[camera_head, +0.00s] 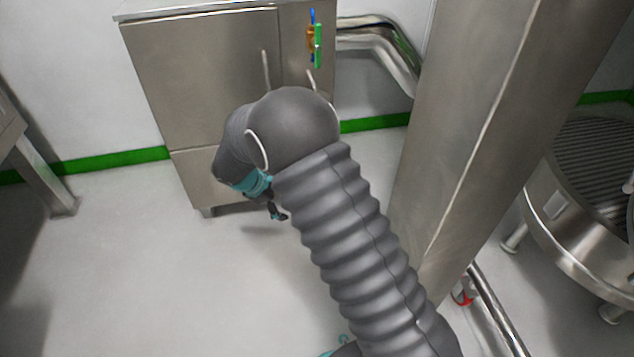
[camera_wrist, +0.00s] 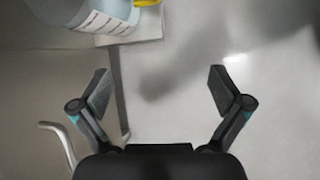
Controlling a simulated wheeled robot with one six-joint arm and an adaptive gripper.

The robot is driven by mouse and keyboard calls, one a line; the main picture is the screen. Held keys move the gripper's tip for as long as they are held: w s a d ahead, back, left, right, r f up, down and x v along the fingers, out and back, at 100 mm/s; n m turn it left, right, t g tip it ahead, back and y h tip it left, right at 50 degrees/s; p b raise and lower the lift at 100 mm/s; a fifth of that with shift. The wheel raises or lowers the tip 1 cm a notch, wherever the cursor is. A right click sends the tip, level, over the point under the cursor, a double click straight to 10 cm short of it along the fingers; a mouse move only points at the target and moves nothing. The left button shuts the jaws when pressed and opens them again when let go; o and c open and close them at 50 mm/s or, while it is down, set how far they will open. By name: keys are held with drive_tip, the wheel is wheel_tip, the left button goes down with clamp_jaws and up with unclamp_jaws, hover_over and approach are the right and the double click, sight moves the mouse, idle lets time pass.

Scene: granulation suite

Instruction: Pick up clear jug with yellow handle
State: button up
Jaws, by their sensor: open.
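The clear jug (camera_wrist: 75,10) shows in the upper left of the wrist view, cut off by the top edge. It is bluish and translucent with a white printed label on its side. A piece of its yellow handle (camera_wrist: 147,3) shows at the top. My gripper (camera_wrist: 160,88) is open and empty, with its fingers spread apart, below and to the right of the jug in the picture. In the head view, a small part of my gripper (camera_head: 278,213) shows beneath my arm, in front of the steel cabinet. I do not see the jug in the head view.
The steel cabinet (camera_head: 205,85) stands against the wall, with bar handles and coloured items on its right side. A large steel column (camera_head: 465,120) rises at the right, beside a round steel vessel (camera_head: 575,235). Open pale floor (camera_head: 150,280) lies at the lower left.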

drive_tip(key=w+d+f, duration=0.1)
drive_tip(key=w+d, duration=0.1)
drive_tip(key=d, duration=0.1)
drive_tip(key=w+d, duration=0.3)
drive_tip(key=w+d+f, duration=0.1)
drive_tip(key=w+d, duration=0.2)
drive_tip(key=d, duration=0.1)
drive_tip(key=shift+d+f+b, duration=0.1)
drive_tip(key=shift+f+b, duration=0.2)
drive_tip(key=shift+b, duration=0.1)
drive_tip(key=c, duration=1.7)
clamp_jaws()
drive_tip(key=shift+r, duration=0.2)
